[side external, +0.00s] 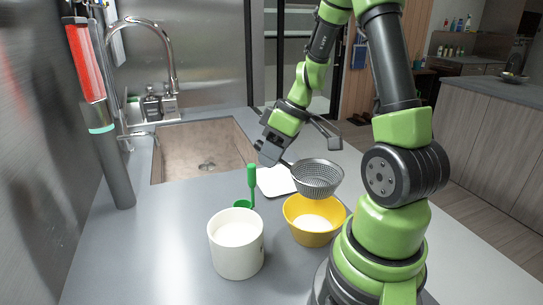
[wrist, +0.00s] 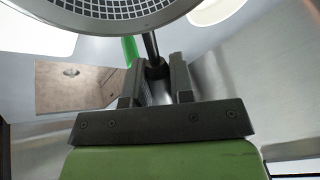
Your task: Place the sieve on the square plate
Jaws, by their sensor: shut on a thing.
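The sieve (side external: 318,178) is a grey mesh bowl with a dark handle. My gripper (side external: 276,154) is shut on its handle and holds it above the counter. The mesh and rim of the sieve (wrist: 112,10) fill the top of the wrist view, with the handle between the fingers of my gripper (wrist: 157,80). The white square plate (side external: 275,183) lies on the counter below and to the left of the sieve bowl. Part of the plate is hidden behind the sieve and the yellow bowl. In the wrist view a white surface at upper left (wrist: 30,35) looks like the plate.
A yellow bowl (side external: 305,232) with white contents stands in front of the plate. A white canister (side external: 236,256) stands left of it. A green upright tool (side external: 252,183) is close to the plate's left side. The sink (side external: 205,150) is behind. The counter at left is clear.

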